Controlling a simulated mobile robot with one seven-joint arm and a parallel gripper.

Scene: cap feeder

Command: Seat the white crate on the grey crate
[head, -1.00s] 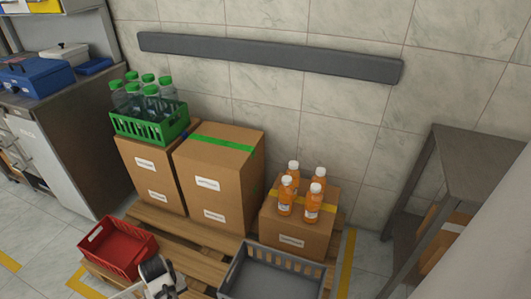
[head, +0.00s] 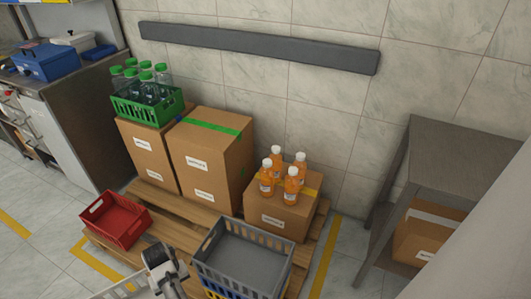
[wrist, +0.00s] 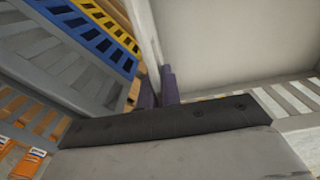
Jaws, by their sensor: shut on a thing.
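The grey crate (head: 245,262) is an empty open box at the front of the pallet, on top of a stack with blue and yellow crates. My gripper (head: 168,288) is just left of it, with its fingertips hardly visible. Only a slatted part of the white crate (head: 118,292) shows at the bottom edge of the head view. In the wrist view my gripper (wrist: 167,88) is shut on a wall of the white crate (wrist: 225,40), whose inside looks empty. The grey crate (wrist: 60,62) lies to the left there, apart from the white crate in the picture.
A red crate (head: 115,222) sits at the pallet's left. Cartons (head: 212,165) stand behind, one bearing a green crate (head: 150,108) of bottles. Orange bottles (head: 291,186) stand on a low carton (head: 280,217) behind the grey crate. A grey table (head: 465,150) is at right.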

